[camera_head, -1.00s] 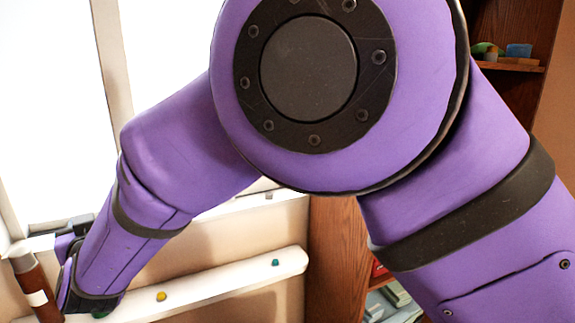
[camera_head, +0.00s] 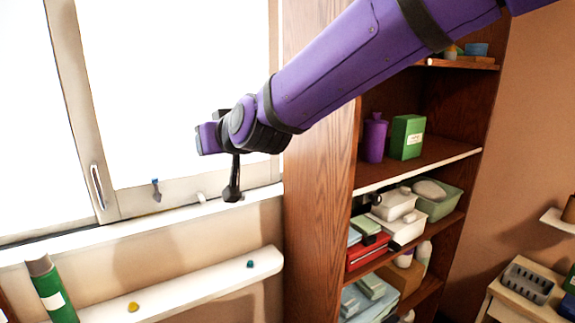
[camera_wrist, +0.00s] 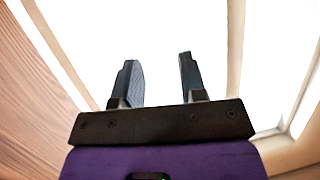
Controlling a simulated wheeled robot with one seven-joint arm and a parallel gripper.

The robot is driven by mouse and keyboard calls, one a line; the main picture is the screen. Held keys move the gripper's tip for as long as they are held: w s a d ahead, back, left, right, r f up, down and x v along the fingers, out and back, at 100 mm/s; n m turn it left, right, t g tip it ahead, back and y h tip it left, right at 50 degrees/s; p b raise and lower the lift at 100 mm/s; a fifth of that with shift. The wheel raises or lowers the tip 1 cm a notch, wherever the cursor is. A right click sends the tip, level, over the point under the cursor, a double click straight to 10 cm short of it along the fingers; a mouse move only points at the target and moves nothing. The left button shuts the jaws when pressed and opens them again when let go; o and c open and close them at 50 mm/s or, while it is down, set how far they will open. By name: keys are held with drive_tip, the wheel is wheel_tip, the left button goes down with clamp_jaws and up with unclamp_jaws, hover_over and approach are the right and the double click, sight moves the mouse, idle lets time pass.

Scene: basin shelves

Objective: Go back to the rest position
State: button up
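My gripper (camera_head: 232,192) hangs in front of the bright window, close to the left side of the tall wooden shelf. My purple arm crosses the upper part of the head view. The wrist view shows my gripper (camera_wrist: 158,62) with its two dark fingers apart and nothing between them. The window and a strip of wood at the left lie behind the fingers.
A green cylinder (camera_head: 52,292) stands at the lower left by a pale ledge (camera_head: 190,292). The wooden shelf (camera_head: 318,160) holds a purple bottle (camera_head: 374,138), a green box (camera_head: 406,137) and several containers. A grey basket (camera_head: 527,282) sits at the lower right.

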drive_tip(key=s+d+r+m+g+h, duration=0.1)
drive_tip(key=s+d+h, duration=0.15)
drive_tip(key=d, duration=1.05)
drive_tip(key=s+d+r+m+g+h, duration=0.15)
drive_tip(key=s+d, duration=0.25)
drive_tip(key=d, duration=1)
drive_tip(key=s+d+f+m+g+h, duration=0.1)
drive_tip(key=s+d+f+m+h, duration=0.1)
drive_tip(key=s+d, duration=0.7)
drive_tip(key=s+d+f+m+g+h, duration=0.2)
drive_tip(key=s+d+f+h, duration=0.1)
drive_tip(key=s+d, duration=0.6)
drive_tip(key=shift+s+f+m, duration=0.35)
drive_tip(key=shift+s+f, duration=0.15)
drive_tip(key=shift+f, duration=0.1)
